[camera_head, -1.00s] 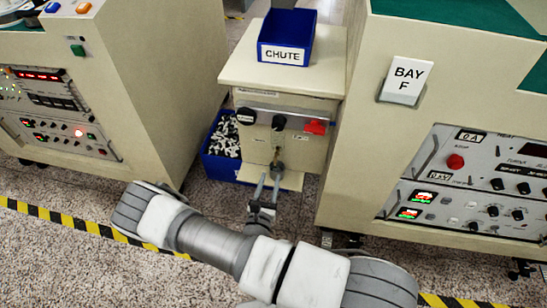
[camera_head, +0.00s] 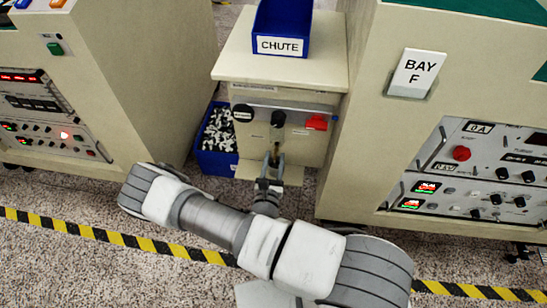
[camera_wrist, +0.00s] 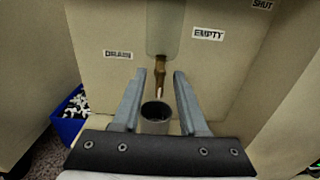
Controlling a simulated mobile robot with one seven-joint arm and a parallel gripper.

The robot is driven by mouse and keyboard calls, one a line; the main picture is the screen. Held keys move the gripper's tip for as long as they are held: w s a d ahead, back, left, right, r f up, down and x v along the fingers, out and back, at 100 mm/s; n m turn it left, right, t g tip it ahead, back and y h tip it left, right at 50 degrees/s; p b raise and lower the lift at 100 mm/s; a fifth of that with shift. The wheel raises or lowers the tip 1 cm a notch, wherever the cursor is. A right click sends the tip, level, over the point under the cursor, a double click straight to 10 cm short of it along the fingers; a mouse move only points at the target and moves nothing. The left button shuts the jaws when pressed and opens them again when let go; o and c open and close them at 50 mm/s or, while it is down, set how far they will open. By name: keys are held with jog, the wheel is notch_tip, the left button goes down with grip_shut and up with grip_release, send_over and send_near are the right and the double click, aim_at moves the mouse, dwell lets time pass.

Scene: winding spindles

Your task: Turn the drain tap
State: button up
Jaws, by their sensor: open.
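The drain tap (camera_wrist: 160,72) is a small brass piece hanging under a grey see-through bowl (camera_wrist: 163,30) on the cream cabinet front (camera_wrist: 105,30). My gripper (camera_wrist: 152,82) is open, with one finger on each side of the tap's lower end in the wrist view. I see no clear contact between fingers and tap. A dark round cup (camera_wrist: 155,112) shows below the tap, between the finger bases. Labels DRAIN (camera_wrist: 117,54), EMPTY (camera_wrist: 208,34) and SHUT (camera_wrist: 262,5) are on the cabinet. In the head view my gripper (camera_head: 274,162) largely hides the tap.
A blue CHUTE bin (camera_head: 282,45) stands on the cabinet top. A blue bin (camera_head: 217,160) of small parts sits at its left. Large consoles flank it, the left one (camera_head: 150,90) and the right BAY F one (camera_head: 375,130). A red knob (camera_head: 316,122) is on the cabinet front.

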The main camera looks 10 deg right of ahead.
grip_shut()
jog(key=shift+r+m+p, duration=0.1)
jog(key=shift+m+p, duration=0.2)
jog(key=shift+p, duration=0.05)
jog(key=m+p, duration=0.2)
jog(key=shift+s+d+r+m+p, duration=0.1)
jog(key=shift+m+p, duration=0.2)
jog(key=shift+d+f+m+p, duration=0.1)
jog(key=shift+f+m+p, duration=0.1)
jog(key=shift+m+p, duration=2.85)
jog(key=shift+f+m+p, duration=0.15)
jog(key=shift+m+p, duration=1.65)
jog(key=shift+m, duration=2.75)
